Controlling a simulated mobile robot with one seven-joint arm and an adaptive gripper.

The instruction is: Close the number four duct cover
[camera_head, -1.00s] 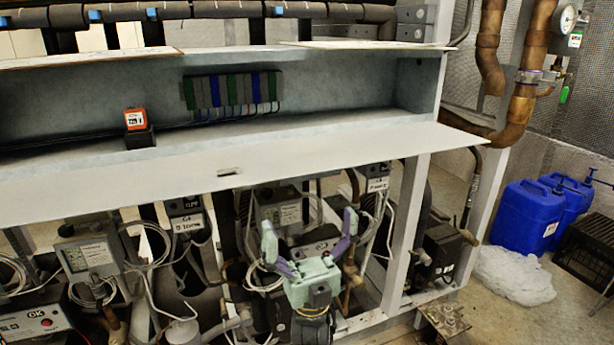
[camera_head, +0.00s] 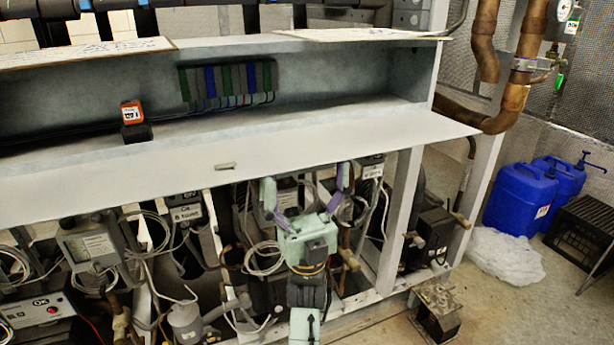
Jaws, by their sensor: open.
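The duct cover (camera_head: 240,165) is a long, pale grey flap that stands open, folded outward from the front of the trough. It has a small slot (camera_head: 225,167) near its front edge. I cannot read a number four on it. My gripper (camera_head: 304,190) is open and empty, pointing up from below with its two fingers spread. The fingertips are at the cover's front lower edge, right of the slot. I cannot tell whether they touch it.
The open trough (camera_head: 330,82) holds a terminal block (camera_head: 228,84) and an orange-topped relay (camera_head: 133,115). Cables, grey boxes (camera_head: 92,245) and a white post (camera_head: 400,220) crowd the space below. Copper pipes (camera_head: 500,100) rise at the right. Blue canisters (camera_head: 520,199) stand on the floor.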

